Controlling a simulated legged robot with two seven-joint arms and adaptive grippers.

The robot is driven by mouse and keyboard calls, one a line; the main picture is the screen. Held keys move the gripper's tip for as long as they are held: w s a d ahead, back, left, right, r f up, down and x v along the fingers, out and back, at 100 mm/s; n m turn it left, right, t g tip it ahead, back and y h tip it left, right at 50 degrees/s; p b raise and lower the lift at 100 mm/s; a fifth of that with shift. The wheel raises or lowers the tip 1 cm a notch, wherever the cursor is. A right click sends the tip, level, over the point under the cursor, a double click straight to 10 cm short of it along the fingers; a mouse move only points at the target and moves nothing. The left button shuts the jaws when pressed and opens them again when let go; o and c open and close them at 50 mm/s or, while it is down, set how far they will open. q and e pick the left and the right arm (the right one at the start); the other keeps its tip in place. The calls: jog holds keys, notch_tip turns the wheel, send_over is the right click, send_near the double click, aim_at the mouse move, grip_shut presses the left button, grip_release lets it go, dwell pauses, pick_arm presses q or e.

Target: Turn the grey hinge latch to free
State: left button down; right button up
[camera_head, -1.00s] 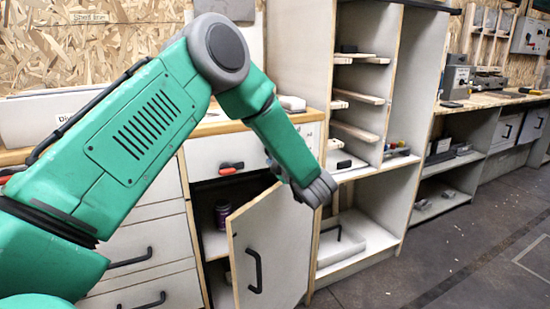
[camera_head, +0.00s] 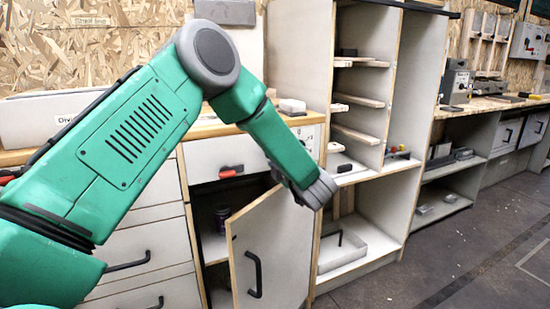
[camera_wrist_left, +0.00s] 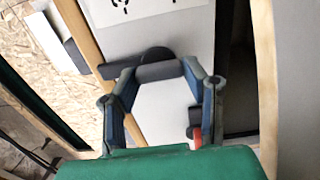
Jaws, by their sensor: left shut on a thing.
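My left gripper (camera_head: 318,190) reaches down in front of the cabinet, beside the drawer front. In the left wrist view its two curved fingers close in on a dark grey latch (camera_wrist_left: 155,54), and the fingertips (camera_wrist_left: 158,72) are shut on it. The latch has a rounded hub and a bar sticking out to the left, against a white panel. In the head view my gripper hides the latch. A white plate with black marks (camera_head: 309,137) is just above it. My right gripper is not in view.
A red and black latch (camera_head: 231,171) is on the drawer front to the left. Below, a white cabinet door (camera_head: 275,250) with a black handle stands open. Open shelves (camera_head: 365,235) are to the right. The floor at the right is clear.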

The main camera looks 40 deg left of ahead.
pick_arm(q)
jog(key=c, duration=0.9)
grip_release()
jog(key=shift+f, duration=0.15)
jog(key=shift+a, duration=0.1)
jog(key=v, duration=1.2)
jog(key=shift+w, duration=0.1)
jog(key=shift+f, duration=0.1)
